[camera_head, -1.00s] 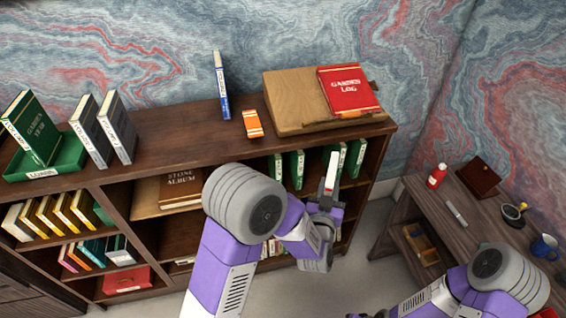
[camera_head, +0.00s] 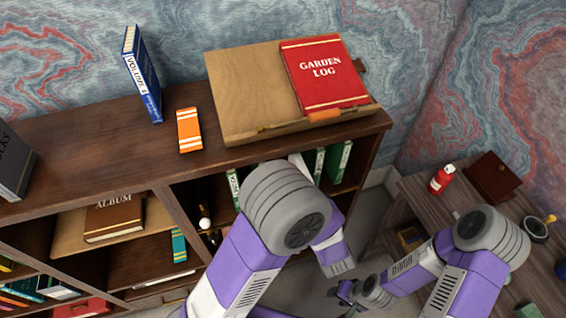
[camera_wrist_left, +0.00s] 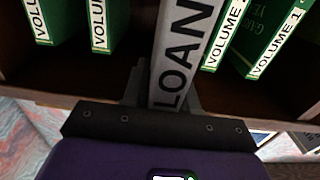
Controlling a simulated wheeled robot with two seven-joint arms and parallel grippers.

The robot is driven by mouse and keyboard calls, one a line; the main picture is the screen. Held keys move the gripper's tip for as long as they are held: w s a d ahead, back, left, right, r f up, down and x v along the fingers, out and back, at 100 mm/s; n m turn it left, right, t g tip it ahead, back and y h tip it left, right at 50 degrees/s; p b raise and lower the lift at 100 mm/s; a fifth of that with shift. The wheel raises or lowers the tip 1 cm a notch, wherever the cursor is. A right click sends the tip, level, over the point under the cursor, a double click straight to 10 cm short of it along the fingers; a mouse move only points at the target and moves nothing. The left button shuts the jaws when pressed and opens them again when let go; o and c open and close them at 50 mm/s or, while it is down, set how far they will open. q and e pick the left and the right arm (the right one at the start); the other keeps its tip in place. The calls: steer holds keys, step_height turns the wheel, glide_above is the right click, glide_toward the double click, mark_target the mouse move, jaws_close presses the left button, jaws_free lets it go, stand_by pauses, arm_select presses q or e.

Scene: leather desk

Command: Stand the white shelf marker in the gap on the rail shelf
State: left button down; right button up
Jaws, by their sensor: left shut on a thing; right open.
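The white shelf marker (camera_wrist_left: 183,45), lettered LOAN, is between the fingers of my left gripper (camera_wrist_left: 163,95). In the head view a strip of it (camera_head: 299,166) shows beside the green books; my left arm hides that gripper. In the left wrist view the marker lies in the gap between two green books on one side (camera_wrist_left: 99,25) and two on the other (camera_wrist_left: 232,38). Whether its foot touches the rail shelf (camera_wrist_left: 60,75) cannot be told. My right gripper (camera_head: 349,294) is open and empty, low in front of the bookcase.
The bookcase top (camera_head: 90,140) holds a blue book (camera_head: 143,78), an orange book (camera_head: 189,130) and a wooden board (camera_head: 235,95) with a red Garden Log (camera_head: 325,72). A side desk (camera_head: 440,215) at right carries a red bottle (camera_head: 442,179) and a brown box (camera_head: 492,177).

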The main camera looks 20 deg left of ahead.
arm_select(q)
steer(key=b+x, duration=0.2)
steer(key=x, duration=1.1)
step_height(320, 180, down, 7)
steer(key=b, duration=0.2)
steer(key=shift+w+a, duration=0.25)
steer(key=shift+w, duration=0.15)
steer(key=shift+f+b, duration=0.15)
steer(key=shift+b, duration=0.2)
steer(key=c, duration=0.9)
jaws_free()
